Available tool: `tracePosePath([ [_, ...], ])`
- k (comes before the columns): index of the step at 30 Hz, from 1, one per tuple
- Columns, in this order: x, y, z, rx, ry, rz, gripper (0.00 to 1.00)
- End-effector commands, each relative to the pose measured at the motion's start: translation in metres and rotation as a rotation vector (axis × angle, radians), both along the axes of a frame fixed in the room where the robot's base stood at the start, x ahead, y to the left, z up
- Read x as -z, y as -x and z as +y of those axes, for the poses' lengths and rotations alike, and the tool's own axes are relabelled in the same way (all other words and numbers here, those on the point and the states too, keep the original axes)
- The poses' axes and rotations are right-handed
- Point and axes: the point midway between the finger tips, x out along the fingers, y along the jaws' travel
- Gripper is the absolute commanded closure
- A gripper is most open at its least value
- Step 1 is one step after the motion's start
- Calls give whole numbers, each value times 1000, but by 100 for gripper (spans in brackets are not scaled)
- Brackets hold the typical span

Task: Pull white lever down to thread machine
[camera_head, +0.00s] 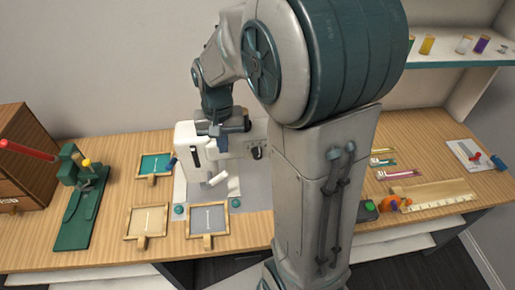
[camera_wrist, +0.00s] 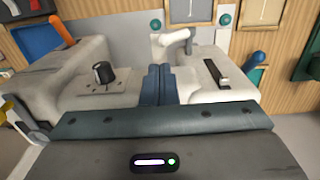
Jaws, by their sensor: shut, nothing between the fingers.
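The white sewing machine (camera_head: 184,134) stands on the table, partly hidden behind my arm in the head view. Its head has a black slot (camera_wrist: 211,70) on the face, with a small white lever (camera_wrist: 223,84) at one end. The slot also shows in the head view (camera_head: 195,143), where the lever is too small to make out clearly. My gripper (camera_wrist: 159,82) is shut and empty, its blue fingers together over the machine, beside the head and apart from the lever in the wrist view. In the head view the gripper (camera_head: 217,130) is at the machine's top.
A black knob (camera_wrist: 103,73) rises from the machine body left of my fingers in the wrist view. A white curved part (camera_wrist: 174,41) sticks out beyond them. Wooden frames (camera_head: 208,221) and a green stand (camera_head: 82,205) lie around the machine on the table.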

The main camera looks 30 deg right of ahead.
Motion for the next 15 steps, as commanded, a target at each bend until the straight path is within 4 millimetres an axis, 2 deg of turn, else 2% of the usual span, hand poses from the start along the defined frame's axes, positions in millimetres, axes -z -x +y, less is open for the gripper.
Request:
tracePosePath([
  [4,-1,1,0,-3,1,-5,100],
  [8,-13,12,0,-28,3,-35,100],
  [11,-29,30,0,-67,8,-78,100],
  [15,-52,63,0,-139,18,-155,100],
])
